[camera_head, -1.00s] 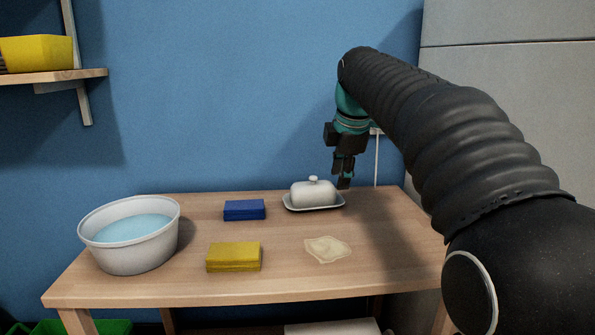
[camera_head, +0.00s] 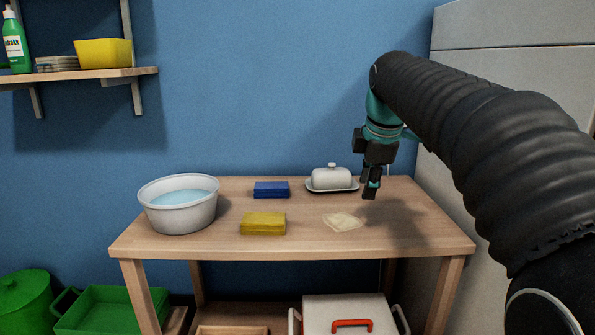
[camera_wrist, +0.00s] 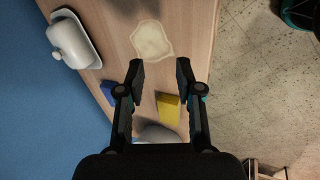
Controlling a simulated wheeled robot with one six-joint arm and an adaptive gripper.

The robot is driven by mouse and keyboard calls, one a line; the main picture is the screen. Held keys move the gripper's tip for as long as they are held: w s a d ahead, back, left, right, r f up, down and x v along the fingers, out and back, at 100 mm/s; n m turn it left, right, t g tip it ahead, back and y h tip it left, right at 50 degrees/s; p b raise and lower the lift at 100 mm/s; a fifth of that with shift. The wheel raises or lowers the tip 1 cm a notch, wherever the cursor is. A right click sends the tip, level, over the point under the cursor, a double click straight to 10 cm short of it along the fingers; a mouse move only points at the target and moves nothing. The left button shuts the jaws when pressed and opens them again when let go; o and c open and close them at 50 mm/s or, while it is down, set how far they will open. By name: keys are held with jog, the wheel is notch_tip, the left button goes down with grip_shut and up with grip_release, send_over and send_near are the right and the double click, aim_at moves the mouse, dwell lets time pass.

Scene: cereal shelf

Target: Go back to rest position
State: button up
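My gripper (camera_head: 371,188) hangs above the right part of the wooden table (camera_head: 400,215), beside the butter dish and clear of the tabletop. In the wrist view my gripper (camera_wrist: 158,70) has its two fingers apart with nothing held between them. The white lidded butter dish (camera_head: 331,178) stands at the back of the table. A blue sponge (camera_head: 271,189) and a yellow sponge (camera_head: 263,223) lie left of these. A white tub (camera_head: 180,212) with blue water stands at the left.
A wall shelf (camera_head: 75,78) at upper left carries a yellow box (camera_head: 104,53), plates and a green bottle (camera_head: 14,42). Below the table are a white box with a red handle (camera_head: 352,325) and green containers (camera_head: 100,312). A pale cabinet (camera_head: 500,55) stands at the right.

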jog(key=s+f+m, duration=0.5)
jog(key=s+f, duration=0.1)
jog(key=s, duration=0.3)
jog(key=s+d+f+m+p, duration=0.1)
jog(key=s+f+m, duration=0.5)
jog(key=s, duration=0.3)
jog(key=s+f+m+t, duration=0.1)
jog(key=s+f+m, duration=0.5)
jog(key=s, duration=0.3)
jog(key=shift+s+d, duration=0.25)
jog(key=shift+s, duration=0.15)
